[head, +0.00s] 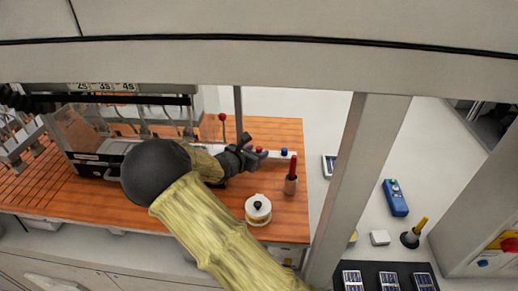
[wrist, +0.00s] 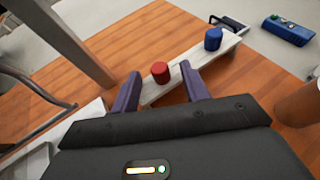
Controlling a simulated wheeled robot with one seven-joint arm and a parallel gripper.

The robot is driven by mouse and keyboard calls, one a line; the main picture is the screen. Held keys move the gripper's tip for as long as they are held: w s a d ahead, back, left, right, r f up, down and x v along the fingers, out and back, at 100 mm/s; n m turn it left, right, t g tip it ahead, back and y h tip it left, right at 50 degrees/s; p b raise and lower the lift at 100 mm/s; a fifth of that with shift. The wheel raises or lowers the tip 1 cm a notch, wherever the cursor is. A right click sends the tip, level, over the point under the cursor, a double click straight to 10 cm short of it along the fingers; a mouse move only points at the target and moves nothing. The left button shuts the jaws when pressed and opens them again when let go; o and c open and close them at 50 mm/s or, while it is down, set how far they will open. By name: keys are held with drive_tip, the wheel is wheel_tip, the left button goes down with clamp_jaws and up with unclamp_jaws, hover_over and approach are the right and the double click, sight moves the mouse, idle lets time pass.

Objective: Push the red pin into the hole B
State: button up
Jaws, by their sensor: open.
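The red pin (wrist: 160,72) stands upright in a narrow white board (wrist: 222,53) on the wooden bench. It shows in the wrist view between the tips of my gripper (wrist: 162,80), with gaps on both sides. My gripper is open and empty. In the head view my gripper (head: 256,156) is by the board's left end, close to the red pin (head: 259,149). A blue pin (wrist: 213,39) stands farther along the board. I cannot make out hole B or any letter.
In the head view a red-topped upright object (head: 291,184) in a holder stands right of my gripper. A white round pot (head: 258,209) is nearer the front. A thin post with a red ball (head: 222,118) stands behind. Bare bench lies between them.

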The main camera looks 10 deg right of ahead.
drive_tip(key=shift+c, duration=0.3)
clamp_jaws()
drive_tip(key=shift+r, duration=0.15)
idle(0.3)
